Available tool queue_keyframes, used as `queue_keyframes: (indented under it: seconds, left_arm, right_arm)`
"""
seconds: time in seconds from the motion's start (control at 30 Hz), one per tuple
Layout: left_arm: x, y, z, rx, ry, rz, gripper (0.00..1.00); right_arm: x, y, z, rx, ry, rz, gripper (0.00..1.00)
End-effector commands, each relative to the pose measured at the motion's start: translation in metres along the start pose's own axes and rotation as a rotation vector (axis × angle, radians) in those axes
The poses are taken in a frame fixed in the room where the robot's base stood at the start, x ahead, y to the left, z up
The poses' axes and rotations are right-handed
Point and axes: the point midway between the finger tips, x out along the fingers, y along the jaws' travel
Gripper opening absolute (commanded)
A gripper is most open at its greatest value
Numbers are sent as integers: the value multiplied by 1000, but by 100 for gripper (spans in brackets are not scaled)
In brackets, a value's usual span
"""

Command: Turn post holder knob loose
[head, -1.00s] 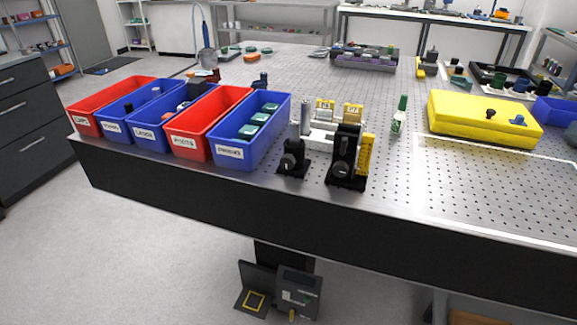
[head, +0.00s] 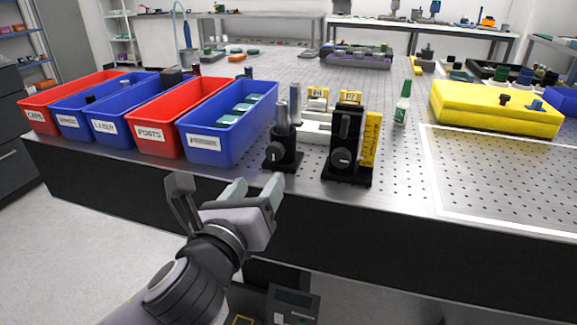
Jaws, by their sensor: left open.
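The post holder (head: 287,146) is a black upright cylinder on a flat base near the table's front edge, with a silver post (head: 294,103) standing in it. Its round grey knob (head: 278,154) faces the front. My left gripper (head: 256,190) is open and empty, just in front of the table edge, below and to the left of the knob and apart from it. My right gripper is not in view.
A taller black mount (head: 344,150) with its own grey knob and a yellow label stands close to the right. A blue bin (head: 232,146) stands close to the left, beside a red bin (head: 168,140). A yellow case (head: 490,112) lies at the right. The white-outlined area at the front right is clear.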

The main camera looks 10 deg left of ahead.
Motion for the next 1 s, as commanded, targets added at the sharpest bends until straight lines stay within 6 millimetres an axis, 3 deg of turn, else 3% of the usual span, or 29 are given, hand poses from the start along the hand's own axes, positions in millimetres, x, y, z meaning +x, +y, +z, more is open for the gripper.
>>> queue_keyframes:
  seconds: [0.1, 0.27, 0.7, 1.0]
  left_arm:
    - [-3, -1, 10, 115, -44, 8, 59]
    - [1, -1, 15, 160, -57, 14, 59]
    - [56, -1, 17, 155, -55, 14, 59]
    - [67, -1, 18, 154, -54, 12, 59]
  right_arm:
    - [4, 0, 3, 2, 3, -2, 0]
    - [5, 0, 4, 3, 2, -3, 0]
    - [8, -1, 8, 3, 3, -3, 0]
    - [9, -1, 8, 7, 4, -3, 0]
